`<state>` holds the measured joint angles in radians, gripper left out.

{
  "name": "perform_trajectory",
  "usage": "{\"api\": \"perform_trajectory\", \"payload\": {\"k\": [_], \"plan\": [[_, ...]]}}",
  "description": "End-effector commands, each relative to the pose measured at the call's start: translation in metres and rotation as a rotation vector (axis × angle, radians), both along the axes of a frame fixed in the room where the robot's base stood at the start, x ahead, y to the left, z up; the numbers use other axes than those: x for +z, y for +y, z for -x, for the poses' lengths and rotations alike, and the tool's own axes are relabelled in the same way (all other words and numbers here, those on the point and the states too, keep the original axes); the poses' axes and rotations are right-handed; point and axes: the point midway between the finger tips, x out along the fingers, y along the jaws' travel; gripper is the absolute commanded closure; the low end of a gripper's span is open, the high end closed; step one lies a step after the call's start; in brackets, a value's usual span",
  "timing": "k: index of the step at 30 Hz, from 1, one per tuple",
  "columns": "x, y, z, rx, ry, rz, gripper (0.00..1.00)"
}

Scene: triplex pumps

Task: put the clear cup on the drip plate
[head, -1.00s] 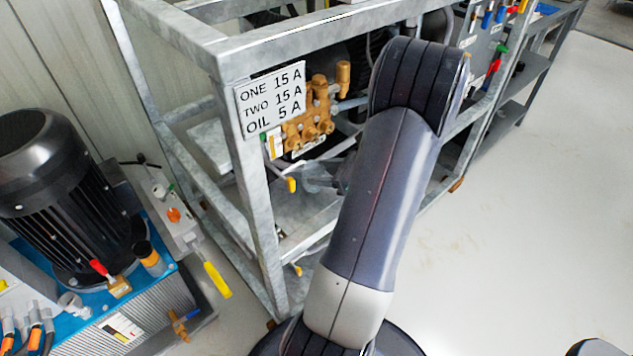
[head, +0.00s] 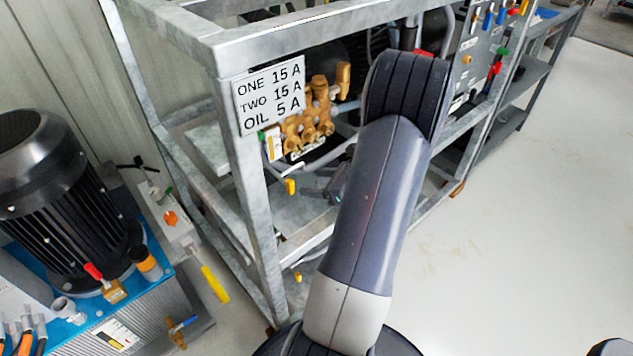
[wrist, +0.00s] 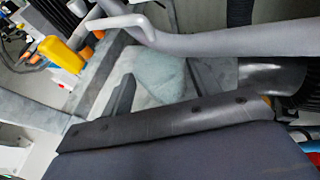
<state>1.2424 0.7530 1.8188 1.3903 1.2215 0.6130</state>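A pale, see-through rounded shape, which looks like the clear cup (wrist: 162,76), shows in the wrist view between the dark fingers of my gripper (wrist: 160,88). The fingers stand apart on either side of it; I cannot tell whether they touch it. In the head view my gripper (head: 338,186) is inside the metal frame, below the brass pump, mostly hidden by my arm. The cup is not clear there. A flat grey surface below the pump, possibly the drip plate (head: 298,212), lies under my gripper; its edges are partly hidden.
The galvanized frame (head: 247,190) has a front post and rails around the work space. The brass pump (head: 312,115) is above. A yellow-handled valve (wrist: 62,54) and a thick grey pipe (wrist: 215,43) are close in the wrist view. A black motor (head: 55,190) stands left.

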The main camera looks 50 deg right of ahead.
Motion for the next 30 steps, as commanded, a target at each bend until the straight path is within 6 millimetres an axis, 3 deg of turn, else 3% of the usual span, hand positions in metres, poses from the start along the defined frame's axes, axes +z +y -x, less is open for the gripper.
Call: {"api": "perform_trajectory", "payload": {"k": [5, 15, 30], "plan": [[0.000, 0.000, 0.000, 0.000, 0.000, 0.000, 0.27], [0.006, -0.001, 0.002, -0.001, 0.000, 0.001, 0.27], [0.042, -0.026, 0.085, -0.005, -0.001, 0.002, 0.27]]}}
